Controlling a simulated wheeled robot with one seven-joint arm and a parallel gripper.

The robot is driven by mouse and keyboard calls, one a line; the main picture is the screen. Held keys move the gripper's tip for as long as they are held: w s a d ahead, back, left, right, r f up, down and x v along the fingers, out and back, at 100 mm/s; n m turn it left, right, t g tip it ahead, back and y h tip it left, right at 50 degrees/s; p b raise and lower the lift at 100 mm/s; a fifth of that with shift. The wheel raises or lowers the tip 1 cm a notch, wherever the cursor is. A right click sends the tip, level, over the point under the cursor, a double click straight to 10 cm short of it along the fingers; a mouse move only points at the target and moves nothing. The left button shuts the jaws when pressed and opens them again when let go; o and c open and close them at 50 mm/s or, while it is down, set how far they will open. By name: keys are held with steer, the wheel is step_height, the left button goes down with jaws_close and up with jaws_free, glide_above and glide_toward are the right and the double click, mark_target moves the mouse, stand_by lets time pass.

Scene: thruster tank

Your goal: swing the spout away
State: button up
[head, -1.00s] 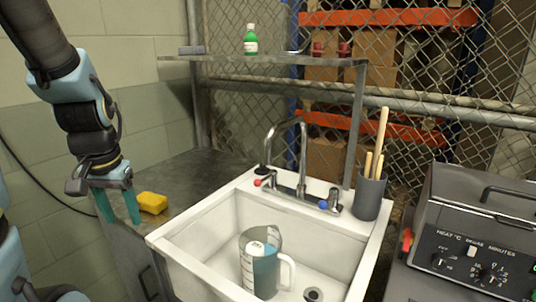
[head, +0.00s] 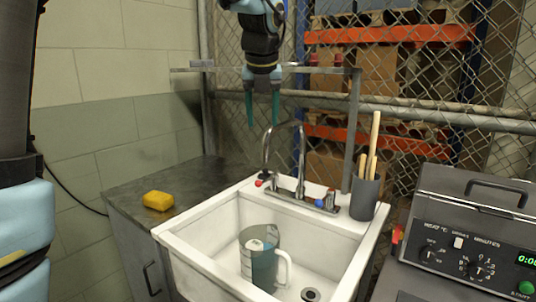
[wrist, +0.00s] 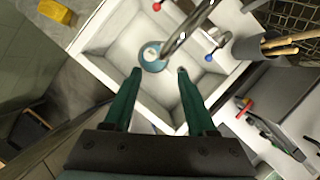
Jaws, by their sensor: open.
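The chrome gooseneck spout (head: 301,150) rises from the back ledge of the white sink (head: 205,262) and arches forward over the basin. It also shows in the wrist view (wrist: 187,28), reaching over a jug (wrist: 153,57). My gripper (head: 263,112) is open and empty, pointing down, above the spout's arch in the head view. In the wrist view its two green fingers (wrist: 160,73) are apart, with the jug beyond their tips and the spout farther up.
Red and blue tap knobs flank the spout. A grey pot of wooden tools (head: 366,195) stands at the ledge's right. A steel shelf (head: 310,70) is behind. A yellow sponge (head: 158,200) lies on the left counter. A grey heated unit (head: 470,240) stands right.

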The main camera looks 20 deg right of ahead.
mark_target(266, 141)
steer(key=shift+m, duration=0.4)
steer(key=x, duration=0.3)
steer(key=p+x, duration=0.1)
steer(key=x, duration=0.3)
steer(key=p+x, duration=0.1)
steer(key=x, duration=0.2)
steer(key=shift+d+f, duration=0.15)
steer(key=shift+d, duration=0.25)
jaws_close()
stand_by(0.6)
